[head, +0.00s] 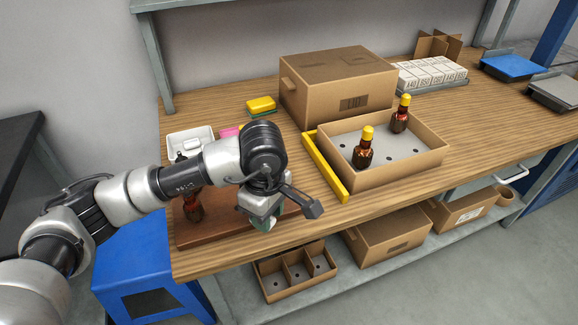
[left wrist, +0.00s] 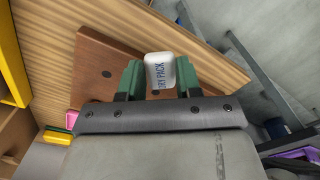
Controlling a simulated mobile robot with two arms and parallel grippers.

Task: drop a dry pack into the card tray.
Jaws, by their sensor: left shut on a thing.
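My left gripper (head: 263,222) is over the brown board (head: 215,232) at the table's front left. In the left wrist view its green fingers are shut on a white dry pack (left wrist: 160,72) with dark lettering. The pack is hidden behind the gripper in the head view. The card tray (head: 405,172) is an open cardboard box with a grey floor, to the right of the gripper. Two dark copper-coloured parts with yellow tops, one at the front (head: 364,150) and one at the back (head: 401,115), stand upright in it. My right gripper is not in view.
A yellow bar (head: 325,167) runs along the tray's left side. A closed carton (head: 338,90) stands behind it. A similar copper part (head: 193,208) stands on the board, partly behind my arm. A white bin (head: 190,137) and yellow block (head: 261,104) are behind the arm.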

